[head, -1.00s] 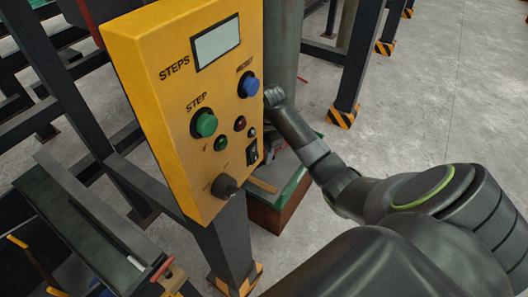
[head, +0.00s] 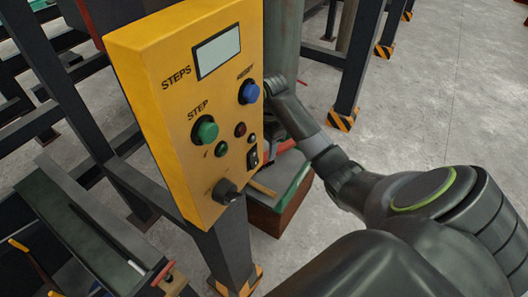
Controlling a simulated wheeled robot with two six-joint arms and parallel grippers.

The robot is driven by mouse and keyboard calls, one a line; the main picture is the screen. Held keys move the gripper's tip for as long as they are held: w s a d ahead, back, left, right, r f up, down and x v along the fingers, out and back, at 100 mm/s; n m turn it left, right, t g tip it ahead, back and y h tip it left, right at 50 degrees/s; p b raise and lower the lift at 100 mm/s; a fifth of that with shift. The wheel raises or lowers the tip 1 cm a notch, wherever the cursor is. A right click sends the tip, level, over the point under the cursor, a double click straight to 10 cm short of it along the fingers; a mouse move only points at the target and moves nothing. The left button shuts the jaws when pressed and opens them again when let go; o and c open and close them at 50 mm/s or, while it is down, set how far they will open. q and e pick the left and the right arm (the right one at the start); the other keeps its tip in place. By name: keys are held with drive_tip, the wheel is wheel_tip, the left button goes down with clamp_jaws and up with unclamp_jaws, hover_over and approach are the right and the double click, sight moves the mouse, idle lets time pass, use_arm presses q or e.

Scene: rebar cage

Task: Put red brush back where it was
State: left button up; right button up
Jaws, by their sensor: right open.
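My right arm reaches from the lower right to behind the right edge of the yellow control box. My right gripper (head: 271,130) is mostly hidden by that box; only a dark part shows, and it is open. A small red piece (head: 285,147) shows below it, over a green-topped box (head: 296,183). It may be the red brush, but too little shows to be sure. Whether the gripper touches it cannot be seen. My left gripper is out of view.
The yellow control box (head: 178,165) with buttons and a screen stands on a dark post close in front. A dark tray (head: 85,225) with tools is at lower left. Dark frames with striped feet (head: 342,119) stand behind. Grey floor is open at right.

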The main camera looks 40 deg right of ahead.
sight(266, 155)
wheel_tip(266, 155, up, 7)
drive_tip(key=p, duration=0.6)
drive_tip(key=shift+d+r, duration=0.2)
drive_tip(key=shift+d, duration=0.05)
